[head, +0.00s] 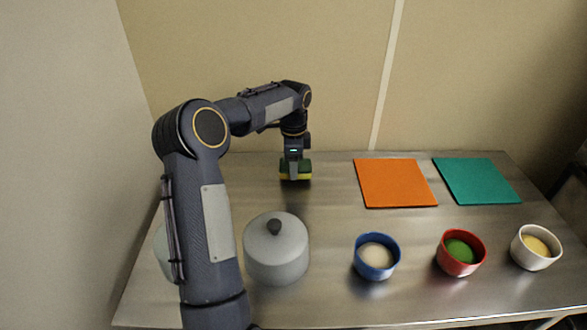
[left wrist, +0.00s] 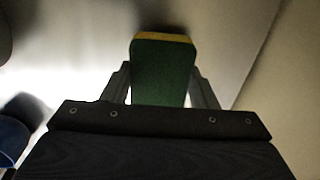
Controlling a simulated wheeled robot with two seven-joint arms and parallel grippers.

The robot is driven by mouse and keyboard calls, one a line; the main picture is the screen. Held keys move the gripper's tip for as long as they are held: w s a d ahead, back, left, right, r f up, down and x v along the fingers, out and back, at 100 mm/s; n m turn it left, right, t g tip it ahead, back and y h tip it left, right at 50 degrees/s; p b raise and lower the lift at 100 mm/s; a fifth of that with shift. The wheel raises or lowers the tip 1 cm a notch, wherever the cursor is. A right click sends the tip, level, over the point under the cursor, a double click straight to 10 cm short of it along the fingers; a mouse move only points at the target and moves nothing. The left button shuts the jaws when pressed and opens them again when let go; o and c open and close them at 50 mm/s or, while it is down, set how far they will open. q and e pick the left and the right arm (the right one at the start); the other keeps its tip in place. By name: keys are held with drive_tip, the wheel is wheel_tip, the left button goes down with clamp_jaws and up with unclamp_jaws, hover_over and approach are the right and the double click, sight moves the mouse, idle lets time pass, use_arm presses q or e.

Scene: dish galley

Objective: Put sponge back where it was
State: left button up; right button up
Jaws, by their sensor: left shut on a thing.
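The sponge (head: 284,171), green on top with a yellow layer below, is at the back of the steel counter, left of the orange mat. My left gripper (head: 294,172) points down and is shut on it. In the left wrist view the sponge (left wrist: 162,72) sits between the two fingers (left wrist: 162,90), one on each side. I cannot tell whether the sponge touches the counter or hangs just above it. My right gripper is not in view.
An orange mat (head: 394,183) and a teal mat (head: 476,180) lie at the back right. A grey lidded pot (head: 276,254) stands front left. Blue (head: 376,271), red (head: 458,267) and white (head: 528,258) bowls with contents line the front. A pale round thing is partly hidden behind my left arm.

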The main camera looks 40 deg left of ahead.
use_arm(q)
wheel_tip(320, 180, down, 2)
drive_tip(key=shift+f, duration=0.1)
drive_tip(key=o, duration=0.9)
wheel_tip(320, 180, up, 12)
drive_tip(key=shift+r+p, duration=0.1)
drive_tip(key=shift+p, duration=0.3)
drive_tip(key=shift+d, duration=0.1)
